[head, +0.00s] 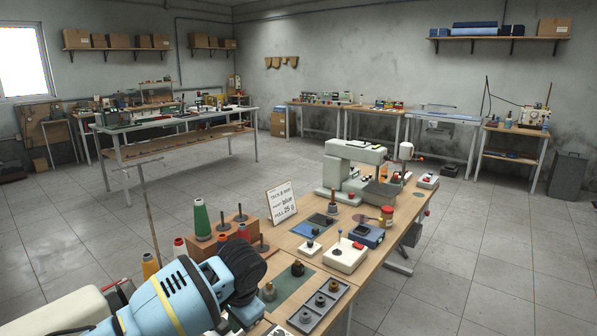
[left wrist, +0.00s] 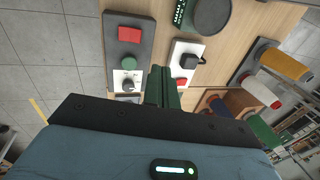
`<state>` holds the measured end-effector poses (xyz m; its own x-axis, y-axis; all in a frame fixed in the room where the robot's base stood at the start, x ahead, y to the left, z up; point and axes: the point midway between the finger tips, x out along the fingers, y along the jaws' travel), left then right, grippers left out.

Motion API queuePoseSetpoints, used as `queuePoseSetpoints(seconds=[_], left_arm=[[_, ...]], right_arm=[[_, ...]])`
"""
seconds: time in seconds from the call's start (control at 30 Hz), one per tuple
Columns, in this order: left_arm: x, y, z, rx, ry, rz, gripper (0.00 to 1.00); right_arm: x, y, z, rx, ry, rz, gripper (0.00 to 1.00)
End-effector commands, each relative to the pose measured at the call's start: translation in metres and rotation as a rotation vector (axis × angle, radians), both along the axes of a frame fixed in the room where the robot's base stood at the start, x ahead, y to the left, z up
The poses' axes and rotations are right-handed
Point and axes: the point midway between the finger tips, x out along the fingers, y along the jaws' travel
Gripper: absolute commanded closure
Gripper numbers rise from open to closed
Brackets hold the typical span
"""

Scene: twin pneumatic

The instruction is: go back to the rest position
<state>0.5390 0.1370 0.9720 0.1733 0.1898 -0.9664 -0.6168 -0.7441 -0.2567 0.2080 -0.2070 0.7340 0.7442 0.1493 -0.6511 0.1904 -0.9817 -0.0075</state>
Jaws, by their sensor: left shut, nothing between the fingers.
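My left arm reaches in from the lower left in the head view, its light blue wrist over the near end of the workbench (head: 338,262). The fingers of my left gripper (left wrist: 162,84) show in the left wrist view, dark green, pressed together and empty. I cannot tell whether the fingertips touch anything. My right gripper is in neither view.
A sewing machine (head: 352,170) stands at the bench's far end. A sign (head: 281,203), a green thread cone (head: 201,221), a white button box (head: 345,256) and a grey tray (head: 318,307) stand nearer. Tiled floor (head: 460,255) to the right is open.

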Motion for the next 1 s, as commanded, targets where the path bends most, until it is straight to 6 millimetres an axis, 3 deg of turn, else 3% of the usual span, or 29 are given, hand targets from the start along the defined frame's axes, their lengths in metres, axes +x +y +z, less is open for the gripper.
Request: queuePoseSetpoints(seconds=[0.27,0.53,0.77,1.0], left_arm=[[-0.051,-0.036,-0.056,-0.12,0.038,-0.067,1.0],[-0.124,-0.065,-0.105,-0.29,0.055,-0.076,1.0],[-0.183,-0.065,-0.13,-0.411,0.046,-0.006,1.0],[-0.243,-0.039,-0.146,-0.476,0.02,0.128,1.0]], right_arm=[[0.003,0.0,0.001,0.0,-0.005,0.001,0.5],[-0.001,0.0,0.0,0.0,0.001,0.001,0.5],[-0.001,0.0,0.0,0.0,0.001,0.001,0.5],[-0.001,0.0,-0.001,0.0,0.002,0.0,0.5]])
